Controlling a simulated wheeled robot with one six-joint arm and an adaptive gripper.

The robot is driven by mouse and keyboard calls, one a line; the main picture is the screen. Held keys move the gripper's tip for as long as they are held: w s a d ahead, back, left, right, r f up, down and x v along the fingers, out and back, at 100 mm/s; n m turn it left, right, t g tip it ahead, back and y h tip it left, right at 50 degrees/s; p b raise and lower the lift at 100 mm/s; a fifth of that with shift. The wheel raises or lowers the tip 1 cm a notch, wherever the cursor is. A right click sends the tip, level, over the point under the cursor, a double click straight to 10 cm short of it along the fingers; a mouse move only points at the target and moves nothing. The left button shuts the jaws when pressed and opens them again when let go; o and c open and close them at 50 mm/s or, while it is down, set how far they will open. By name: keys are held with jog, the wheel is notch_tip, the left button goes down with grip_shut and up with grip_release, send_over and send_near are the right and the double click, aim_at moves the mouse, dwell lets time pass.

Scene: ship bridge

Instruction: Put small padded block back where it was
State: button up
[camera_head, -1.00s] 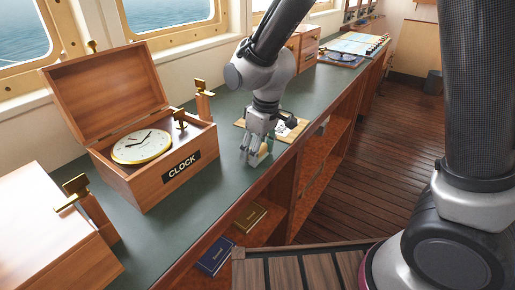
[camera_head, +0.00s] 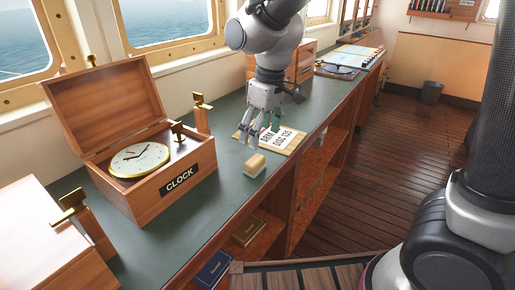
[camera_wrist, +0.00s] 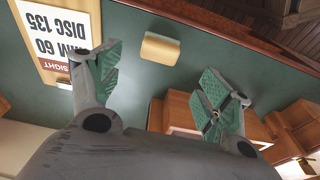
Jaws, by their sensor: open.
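The small padded block (camera_head: 255,164), tan on top with a pale side, rests on the green counter top near its front edge. It also shows in the wrist view (camera_wrist: 160,48), apart from the fingers and beyond their tips. My gripper (camera_head: 254,139) is open and empty, above the counter and just behind the block in the head view. In the wrist view my gripper (camera_wrist: 160,85) has its green-padded fingers spread wide with nothing between them.
A wooden box labelled CLOCK (camera_head: 180,181) stands open to the left, with a clock (camera_head: 139,159) inside. Books (camera_head: 248,231) sit on the shelf below. Green counter around the block is clear.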

jog(key=s+d+r+m+t, duration=0.1)
jog(key=s+d+r+m, duration=0.15)
jog(key=d, duration=0.45)
jog(key=s+d+r+m, duration=0.1)
jog(key=d+r, duration=0.2)
jog(key=d, duration=0.4)
jog(key=s+d+r+m+t, duration=0.1)
jog(key=s+d+r+m, duration=0.15)
jog(key=d, duration=0.45)
jog(key=s+d+m+t+h, duration=0.1)
jog(key=s+d+m, duration=0.3)
jog(key=s+d, duration=0.5)
jog(key=shift+s+d+r+h, duration=0.3)
jog(key=shift+s+d+r, duration=0.05)
jog(key=shift+d, duration=0.4)
